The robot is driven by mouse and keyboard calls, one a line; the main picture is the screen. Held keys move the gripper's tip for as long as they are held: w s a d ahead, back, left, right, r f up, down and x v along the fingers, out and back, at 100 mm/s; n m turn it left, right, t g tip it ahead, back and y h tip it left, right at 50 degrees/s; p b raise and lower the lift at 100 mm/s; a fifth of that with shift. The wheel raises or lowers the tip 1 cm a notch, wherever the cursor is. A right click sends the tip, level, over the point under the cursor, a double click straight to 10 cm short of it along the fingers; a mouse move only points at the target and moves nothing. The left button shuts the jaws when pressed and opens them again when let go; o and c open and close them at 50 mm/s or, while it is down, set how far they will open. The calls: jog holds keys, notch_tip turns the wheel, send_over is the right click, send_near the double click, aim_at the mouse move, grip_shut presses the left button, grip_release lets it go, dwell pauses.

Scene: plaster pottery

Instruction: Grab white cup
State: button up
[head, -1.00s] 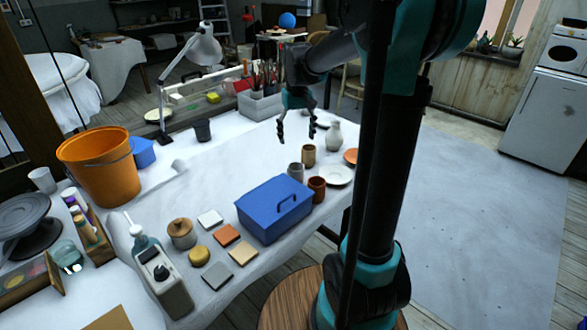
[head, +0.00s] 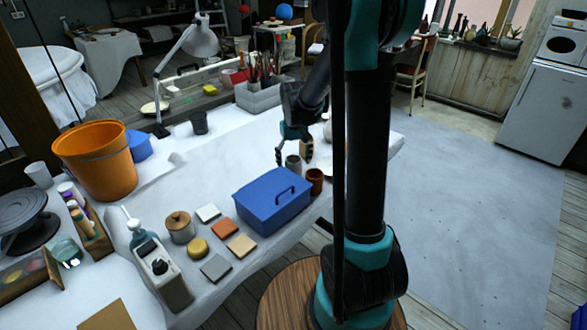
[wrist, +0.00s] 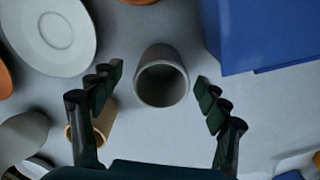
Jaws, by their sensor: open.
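A pale grey-white cup (wrist: 161,80) stands upright in the middle of the wrist view, its open mouth facing the camera. In the head view the cup (head: 293,164) is on the white-covered table, left of a brown cup. My gripper (head: 293,150) is open and points down just above it. In the wrist view the fingertips of my gripper (wrist: 159,76) are spread on either side of the cup, with gaps and no visible contact. Another white cup (head: 39,175) stands at the table's far left.
A blue box (wrist: 265,35) lies close right of the cup in the wrist view. A white plate (wrist: 83,58) is at left, and a tan cup (wrist: 104,121) lies beside the left finger. The brown cup (head: 316,181) stands near the blue box in the head view.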

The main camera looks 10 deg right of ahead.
aim_at(294, 169)
jog(key=shift+s+f, duration=0.1)
jog(key=shift+f, duration=1.85)
jog(key=shift+c, duration=0.3)
jog(key=c, duration=1.3)
jog(key=shift+r, duration=0.1)
